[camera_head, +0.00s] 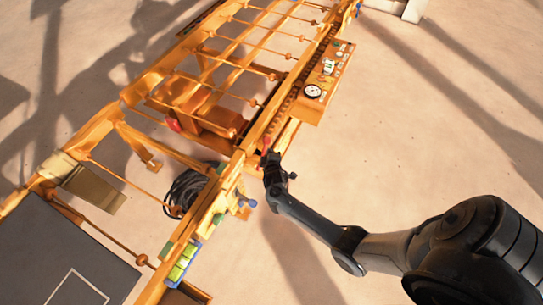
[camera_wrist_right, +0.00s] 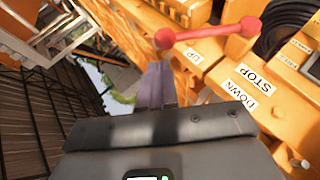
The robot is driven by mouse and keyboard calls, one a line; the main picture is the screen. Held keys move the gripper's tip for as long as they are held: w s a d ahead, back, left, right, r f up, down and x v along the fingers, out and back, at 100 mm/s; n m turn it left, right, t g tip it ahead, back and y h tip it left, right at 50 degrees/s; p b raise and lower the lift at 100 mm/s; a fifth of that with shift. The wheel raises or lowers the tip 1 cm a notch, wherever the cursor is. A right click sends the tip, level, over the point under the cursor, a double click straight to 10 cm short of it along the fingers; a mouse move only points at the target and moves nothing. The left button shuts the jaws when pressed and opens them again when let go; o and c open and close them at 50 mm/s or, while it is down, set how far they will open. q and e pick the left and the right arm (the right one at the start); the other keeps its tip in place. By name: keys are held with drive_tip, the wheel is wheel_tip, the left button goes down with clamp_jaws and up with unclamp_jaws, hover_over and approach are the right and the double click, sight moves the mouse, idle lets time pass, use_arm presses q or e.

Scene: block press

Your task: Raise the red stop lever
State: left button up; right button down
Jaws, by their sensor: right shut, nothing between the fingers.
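The red stop lever (camera_wrist_right: 208,33) shows in the right wrist view as a red bar with a round knob at each end, across the top of the orange machine frame. Labels "UP", "STOP" and "DOWN" are on the orange face near it. In the head view a small red bit of it (camera_head: 266,141) shows just beyond my right gripper (camera_head: 268,158). My right gripper, also in the wrist view (camera_wrist_right: 156,70), is shut and empty. Its fingertips are close to the lever's left knob; I cannot tell whether they touch. My left gripper is not in view.
The long orange block press (camera_head: 205,105) runs diagonally across the head view. A control box (camera_head: 325,82) with a dial stands on its right side. Yellow-green blocks (camera_head: 183,263) sit lower down the frame. A black cable coil (camera_head: 186,190) lies beside it. The floor to the right is open.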

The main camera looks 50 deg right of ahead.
drive_tip(key=shift+r+p+v, duration=0.25)
drive_tip(key=shift+p+v, duration=0.25)
drive_tip(key=shift+v, duration=2.2)
drive_tip(key=shift+d, duration=0.15)
drive_tip(key=s+f+n, duration=0.1)
drive_tip(key=s+f, duration=0.3)
drive_tip(key=s, duration=0.5)
drive_tip(key=s+a+r+m+g+y, duration=0.35)
drive_tip(key=s+a+r, duration=0.35)
drive_tip(key=a+r, duration=0.25)
drive_tip(key=s+a+r+m+g+y, duration=0.2)
drive_tip(key=s+a+r+y, duration=0.3)
drive_tip(key=s+a+r, duration=0.45)
wheel_tip(320, 180, up, 23)
drive_tip(key=w+d+p, duration=0.2)
drive_tip(key=p, duration=2)
drive_tip(key=shift+w+r, duration=0.25)
